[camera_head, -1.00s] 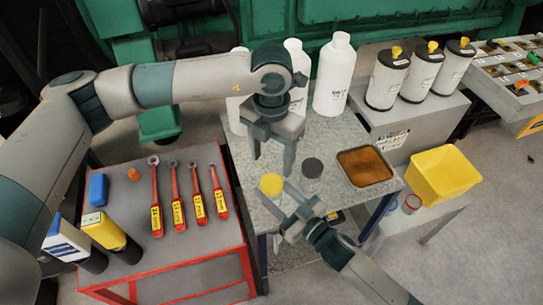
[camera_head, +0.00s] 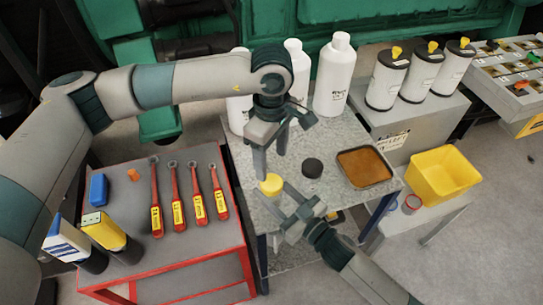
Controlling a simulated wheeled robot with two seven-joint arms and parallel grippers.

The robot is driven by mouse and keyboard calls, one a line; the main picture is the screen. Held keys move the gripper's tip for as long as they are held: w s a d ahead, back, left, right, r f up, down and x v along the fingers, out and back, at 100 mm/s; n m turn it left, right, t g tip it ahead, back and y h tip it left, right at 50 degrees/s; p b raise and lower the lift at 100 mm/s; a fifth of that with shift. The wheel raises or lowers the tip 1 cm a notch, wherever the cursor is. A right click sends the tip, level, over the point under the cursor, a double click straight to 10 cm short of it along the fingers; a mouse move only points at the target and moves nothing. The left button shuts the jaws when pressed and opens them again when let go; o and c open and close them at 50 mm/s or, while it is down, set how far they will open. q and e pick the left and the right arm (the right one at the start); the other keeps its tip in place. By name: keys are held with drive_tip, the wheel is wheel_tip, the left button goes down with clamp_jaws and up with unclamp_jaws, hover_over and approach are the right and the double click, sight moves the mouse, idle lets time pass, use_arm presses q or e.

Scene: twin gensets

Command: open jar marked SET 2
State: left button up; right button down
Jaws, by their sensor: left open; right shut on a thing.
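A small jar with a yellow lid (camera_head: 271,182) stands on the speckled grey table (camera_head: 330,135). No SET 2 marking is readable on either. My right gripper (camera_head: 280,196) comes from the front and is shut on the yellow-lidded jar, low at its body, which is mostly hidden. My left gripper (camera_head: 270,160) is open, pointing down, with its fingers above the yellow lid and apparently clear of it.
Large white bottles (camera_head: 334,75) stand at the table's back. A brown-filled tray (camera_head: 365,167) lies right of the jars, with a yellow bin (camera_head: 442,174) beyond. A red-edged cart (camera_head: 190,246) at left holds several red-handled wrenches (camera_head: 177,212).

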sight(272, 182)
use_arm(q)
drive_tip(key=m, duration=0.4)
drive_tip(key=shift+m, duration=0.4)
drive_tip(key=m, duration=0.8)
drive_tip(key=shift+m, duration=0.3)
drive_tip(key=m, duration=0.3)
drive_tip(key=shift+m, duration=0.3)
drive_tip(key=shift+f, duration=0.1)
drive_tip(key=shift+f, duration=3.95)
drive_tip(key=c, duration=1.2)
